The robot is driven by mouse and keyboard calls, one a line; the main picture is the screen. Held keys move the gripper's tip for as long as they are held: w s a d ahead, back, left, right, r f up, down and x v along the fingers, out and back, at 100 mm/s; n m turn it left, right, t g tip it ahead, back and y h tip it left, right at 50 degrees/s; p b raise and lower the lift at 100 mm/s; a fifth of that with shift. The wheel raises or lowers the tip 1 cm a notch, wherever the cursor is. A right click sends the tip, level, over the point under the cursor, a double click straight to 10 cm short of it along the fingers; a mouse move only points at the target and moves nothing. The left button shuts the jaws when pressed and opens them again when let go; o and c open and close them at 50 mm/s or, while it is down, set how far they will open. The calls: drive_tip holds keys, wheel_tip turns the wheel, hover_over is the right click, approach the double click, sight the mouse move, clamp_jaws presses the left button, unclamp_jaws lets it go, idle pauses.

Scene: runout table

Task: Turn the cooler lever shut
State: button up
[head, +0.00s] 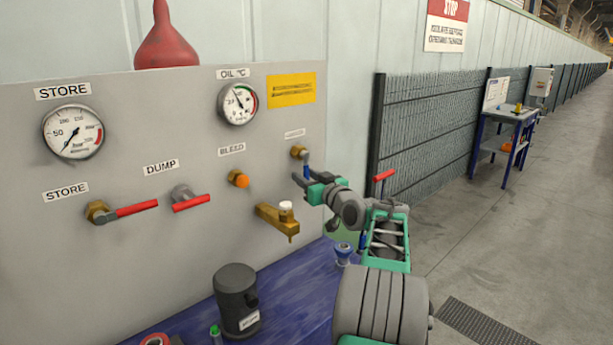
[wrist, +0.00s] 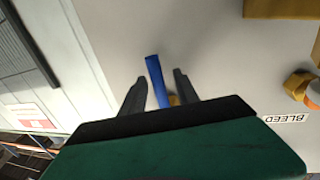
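The cooler lever has a blue handle (head: 306,159) on a brass valve at the right end of the grey panel; its label above is too small to read. In the head view the handle points down and its lower part is hidden by my gripper (head: 302,180). In the wrist view the blue handle (wrist: 157,80) stands between the two dark fingers of my gripper (wrist: 158,82). The gripper is open, with a gap on each side of the handle, and I see no contact.
The panel (head: 150,240) also carries red STORE (head: 136,210) and DUMP (head: 191,203) levers, an orange BLEED knob (head: 238,179), a brass tap (head: 277,218) and gauges. A dark canister (head: 237,298) stands on the blue bench below. Mesh fencing (head: 425,130) stands to the right.

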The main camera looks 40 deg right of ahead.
drive_tip(key=shift+s, duration=0.1)
drive_tip(key=shift+c, duration=0.6)
clamp_jaws()
idle(0.6)
